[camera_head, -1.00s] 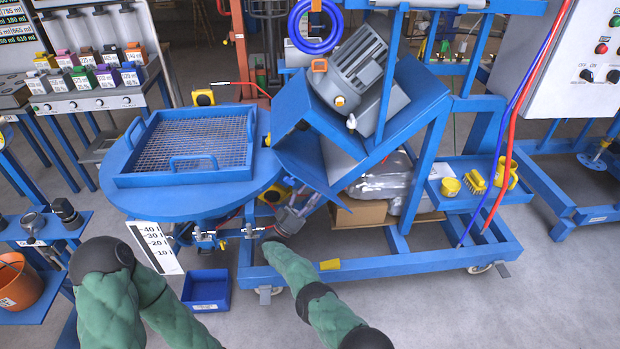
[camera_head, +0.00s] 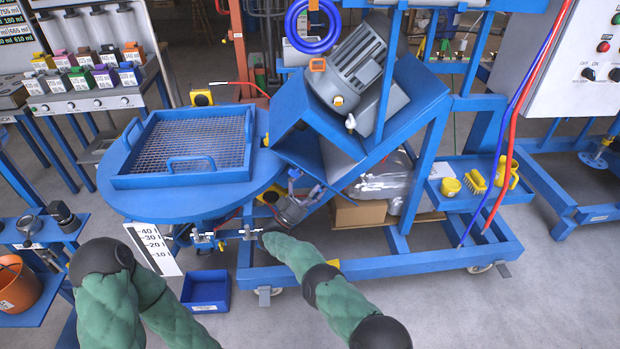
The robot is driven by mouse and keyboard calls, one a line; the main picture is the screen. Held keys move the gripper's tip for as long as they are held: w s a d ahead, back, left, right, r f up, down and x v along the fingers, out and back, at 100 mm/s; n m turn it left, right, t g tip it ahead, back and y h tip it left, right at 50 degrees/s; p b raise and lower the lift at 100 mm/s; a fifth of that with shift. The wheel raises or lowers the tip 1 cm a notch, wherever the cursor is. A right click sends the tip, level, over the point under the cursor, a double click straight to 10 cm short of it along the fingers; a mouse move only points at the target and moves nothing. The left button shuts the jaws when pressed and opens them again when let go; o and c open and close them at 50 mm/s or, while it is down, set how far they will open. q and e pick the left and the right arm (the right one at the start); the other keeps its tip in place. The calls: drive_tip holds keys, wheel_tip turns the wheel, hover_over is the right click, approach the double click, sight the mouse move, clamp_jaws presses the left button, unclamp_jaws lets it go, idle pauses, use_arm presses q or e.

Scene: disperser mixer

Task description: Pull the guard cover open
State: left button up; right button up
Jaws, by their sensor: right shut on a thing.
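The blue guard cover (camera_head: 295,152) is the tilted panel under the motor housing of the blue disperser mixer (camera_head: 420,85), beside the round blue plate. My right gripper (camera_head: 303,186) is at the lower edge of the cover, shut on it; its fingertips are small and partly hidden, so the exact grip point is unclear. My left arm shows at the bottom left, but its gripper is out of view.
A blue tray with a wire mesh (camera_head: 200,140) rests on the round plate (camera_head: 115,195) left of the cover. A blue bin (camera_head: 206,290) sits on the floor. A frame rail (camera_head: 400,262) runs right of my right arm. Cardboard boxes (camera_head: 360,214) lie behind.

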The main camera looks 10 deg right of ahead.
sight(309, 173)
drive_tip(key=shift+m+g+h, duration=0.5)
drive_tip(key=shift+m+h, duration=0.1)
drive_tip(key=shift+m, duration=0.2)
drive_tip(key=r, duration=0.2)
drive_tip(key=a+r, duration=0.1)
drive_tip(key=r, duration=0.1)
drive_tip(key=shift+s+a+r, duration=0.1)
drive_tip(key=shift+s+r, duration=0.05)
drive_tip(key=f, duration=0.1)
drive_tip(key=d+f+n, duration=0.1)
drive_tip(key=shift+f+t+y, duration=0.4)
drive_tip(key=shift+s+a+r, duration=0.15)
drive_tip(key=shift+s, duration=0.05)
drive_tip(key=shift+s+v, duration=0.2)
drive_tip(key=shift+v, duration=1.05)
drive_tip(key=shift+c, duration=0.7)
drive_tip(key=shift+v, duration=1)
drive_tip(key=shift+c, duration=1.4)
drive_tip(key=s+d+v, duration=0.1)
drive_tip(key=v, duration=0.7)
drive_tip(key=shift+s, duration=0.3)
drive_tip(key=shift+c, duration=0.2)
